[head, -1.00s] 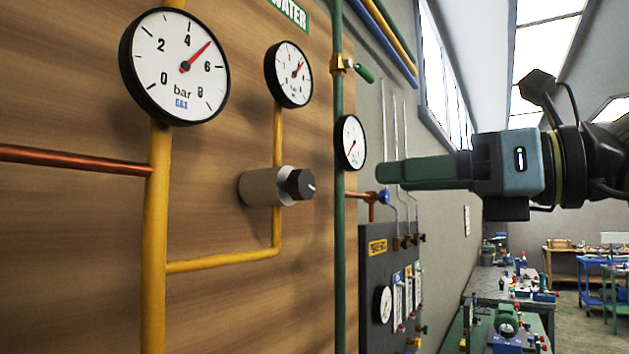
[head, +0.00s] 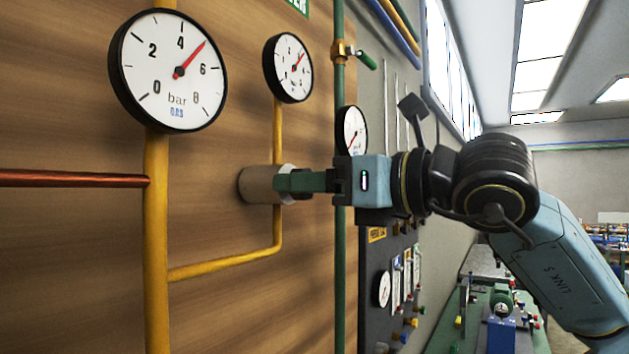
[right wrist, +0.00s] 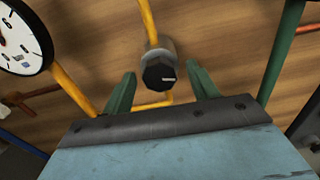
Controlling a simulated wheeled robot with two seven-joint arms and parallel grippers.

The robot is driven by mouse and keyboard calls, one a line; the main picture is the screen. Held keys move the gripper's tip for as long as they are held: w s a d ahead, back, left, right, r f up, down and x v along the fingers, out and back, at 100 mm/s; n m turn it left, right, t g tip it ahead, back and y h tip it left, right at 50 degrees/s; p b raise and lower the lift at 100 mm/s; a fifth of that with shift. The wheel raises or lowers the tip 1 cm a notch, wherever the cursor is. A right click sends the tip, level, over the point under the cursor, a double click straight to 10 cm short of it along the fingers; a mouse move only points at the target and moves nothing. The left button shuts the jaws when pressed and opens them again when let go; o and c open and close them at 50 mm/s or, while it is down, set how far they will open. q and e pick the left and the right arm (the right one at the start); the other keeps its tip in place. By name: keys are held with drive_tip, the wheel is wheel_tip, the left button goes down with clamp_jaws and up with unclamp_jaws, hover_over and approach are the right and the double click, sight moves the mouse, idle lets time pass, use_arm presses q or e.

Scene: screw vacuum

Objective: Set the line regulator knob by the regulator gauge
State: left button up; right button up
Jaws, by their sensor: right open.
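The line regulator is a grey-beige cylinder (head: 258,185) on the wooden panel, on the yellow pipe. Its black knob (right wrist: 159,75) with a white mark shows in the right wrist view; in the head view my gripper covers it. My right gripper (head: 285,184) is at the knob. In the right wrist view the green fingers (right wrist: 160,86) are open, one on each side of the knob, with gaps. The small gauge above the regulator (head: 288,68) has a red needle pointing up and right. The large bar gauge (head: 168,71) has its needle at about 5. My left gripper is not in view.
A yellow pipe (head: 157,240) and a copper pipe (head: 75,180) run along the panel. A green pipe (head: 340,270) with a brass valve (head: 341,51) stands right of the regulator. Another gauge (head: 351,130) is partly behind my gripper. A workbench (head: 480,300) is at lower right.

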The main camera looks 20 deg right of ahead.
drive_tip(key=c, duration=1)
drive_tip(key=n+b, duration=0.2)
drive_tip(key=shift+n, duration=0.3)
drive_tip(key=o, duration=1)
drive_tip(key=shift+s+d, duration=0.1)
drive_tip(key=b+v, duration=0.3)
drive_tip(key=v, duration=1)
drive_tip(key=shift+b, duration=0.35)
